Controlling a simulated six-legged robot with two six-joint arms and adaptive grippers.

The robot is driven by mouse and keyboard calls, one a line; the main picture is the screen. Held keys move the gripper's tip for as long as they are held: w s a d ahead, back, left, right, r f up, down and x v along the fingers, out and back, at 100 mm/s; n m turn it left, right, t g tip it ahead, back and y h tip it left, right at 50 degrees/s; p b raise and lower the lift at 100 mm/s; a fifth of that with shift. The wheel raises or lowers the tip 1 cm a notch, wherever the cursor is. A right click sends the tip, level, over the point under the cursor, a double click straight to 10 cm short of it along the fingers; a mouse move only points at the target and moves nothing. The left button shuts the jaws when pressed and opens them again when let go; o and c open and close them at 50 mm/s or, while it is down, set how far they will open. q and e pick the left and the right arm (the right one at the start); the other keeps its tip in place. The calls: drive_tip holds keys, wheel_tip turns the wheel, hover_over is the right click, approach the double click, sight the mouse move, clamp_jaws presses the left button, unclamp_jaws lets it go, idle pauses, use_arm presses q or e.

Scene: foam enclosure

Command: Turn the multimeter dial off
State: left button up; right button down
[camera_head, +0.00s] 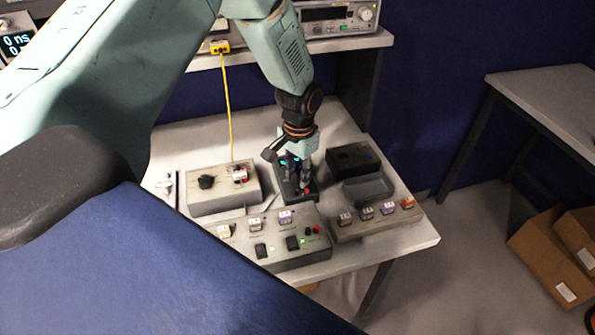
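A small dark green device (287,190), which looks like the multimeter, lies on the light grey bench among several control boxes. My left gripper (304,184) points down right over it, with its fingertips at or just above its face. The fingers and wrist cover much of the device, so its dial and the dial's setting are hidden. The fingers look close together, but I cannot tell whether they hold or touch anything. My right gripper is not in view.
A switch panel (270,241) lies in front, and another (375,220) at right front. A black box (352,158) and a grey tray (368,189) stand close on the right. A yellow cable (229,110) hangs behind.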

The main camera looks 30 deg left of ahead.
use_arm(q)
drive_tip(key=shift+a, duration=0.15)
drive_tip(key=shift+c, duration=0.8)
drive_tip(key=c, duration=0.4)
clamp_jaws()
drive_tip(key=n+p, duration=0.2)
drive_tip(key=n, duration=0.1)
drive_tip(key=shift+w+r+n, duration=0.1)
drive_tip(key=shift+n, duration=0.3)
drive_tip(key=n+p, duration=0.2)
drive_tip(key=n, duration=0.1)
drive_tip(key=shift+w+n+p, duration=0.1)
drive_tip(key=shift+n+p, duration=0.35)
drive_tip(key=shift+n, duration=0.65)
